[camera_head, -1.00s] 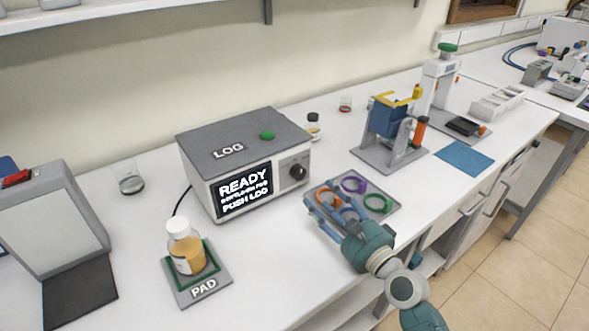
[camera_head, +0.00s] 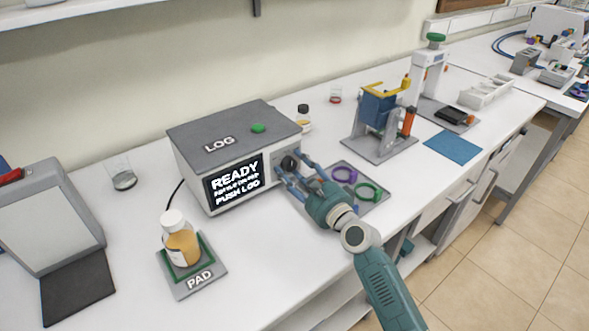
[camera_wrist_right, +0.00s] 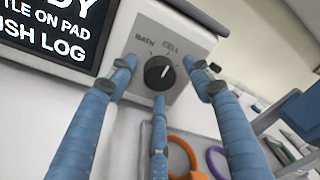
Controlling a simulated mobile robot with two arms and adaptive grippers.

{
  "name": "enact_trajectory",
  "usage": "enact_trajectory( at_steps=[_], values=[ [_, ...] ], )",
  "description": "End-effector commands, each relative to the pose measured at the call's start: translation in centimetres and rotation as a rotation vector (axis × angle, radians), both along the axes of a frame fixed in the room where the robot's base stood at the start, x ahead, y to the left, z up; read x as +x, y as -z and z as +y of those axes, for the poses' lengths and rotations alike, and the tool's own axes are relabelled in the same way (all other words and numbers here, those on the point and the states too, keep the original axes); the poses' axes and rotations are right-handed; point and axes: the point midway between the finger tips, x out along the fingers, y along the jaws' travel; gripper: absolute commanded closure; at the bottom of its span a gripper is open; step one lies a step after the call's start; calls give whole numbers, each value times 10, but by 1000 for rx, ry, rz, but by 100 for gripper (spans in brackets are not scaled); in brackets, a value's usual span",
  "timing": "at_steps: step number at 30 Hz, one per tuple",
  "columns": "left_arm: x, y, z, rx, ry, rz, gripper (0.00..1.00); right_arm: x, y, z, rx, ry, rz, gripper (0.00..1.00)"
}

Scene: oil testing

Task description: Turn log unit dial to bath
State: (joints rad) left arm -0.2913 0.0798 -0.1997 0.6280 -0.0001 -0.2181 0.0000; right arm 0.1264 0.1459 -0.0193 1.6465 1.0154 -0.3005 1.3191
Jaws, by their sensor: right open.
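The log unit (camera_head: 215,150) is a grey and white box with a green button (camera_head: 258,128) on top and a lit screen (camera_head: 236,182) reading READY and PUSH LOG. Its black dial (camera_head: 289,163) is on the right of the front face. In the right wrist view the dial (camera_wrist_right: 159,71) has a white pointer mark directed up and right, towards CELL; BATH is printed at upper left. My right gripper (camera_head: 291,178) is open in front of the dial. In the right wrist view its blue fingers (camera_wrist_right: 160,90) are spread around the dial, apparently not touching it. My left gripper is not in view.
A bottle of amber liquid (camera_head: 181,243) stands on the PAD plate (camera_head: 203,284). A grey tray with coloured rings (camera_head: 368,191) lies below my right gripper. A small dark-capped bottle (camera_head: 303,118) stands behind the unit's right side. A glass beaker (camera_head: 122,178) stands left of the unit.

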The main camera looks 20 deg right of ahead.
Motion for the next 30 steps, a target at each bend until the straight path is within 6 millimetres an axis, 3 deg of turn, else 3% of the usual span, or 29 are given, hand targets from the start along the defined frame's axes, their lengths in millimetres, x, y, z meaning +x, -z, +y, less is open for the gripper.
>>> enact_trajectory(
  at_steps=[2, 8, 20, 30],
  values=[
    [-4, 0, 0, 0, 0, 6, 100, 0, 0, 0, 0, 0, 0, 54],
    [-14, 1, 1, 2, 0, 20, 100, 0, 0, 0, 0, 1, 1, 94],
    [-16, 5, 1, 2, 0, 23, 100, 0, 2, -2, -44, 2, -14, 95],
    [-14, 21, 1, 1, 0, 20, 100, 0, 4, -3, -260, 2, -92, 95]
  ],
)
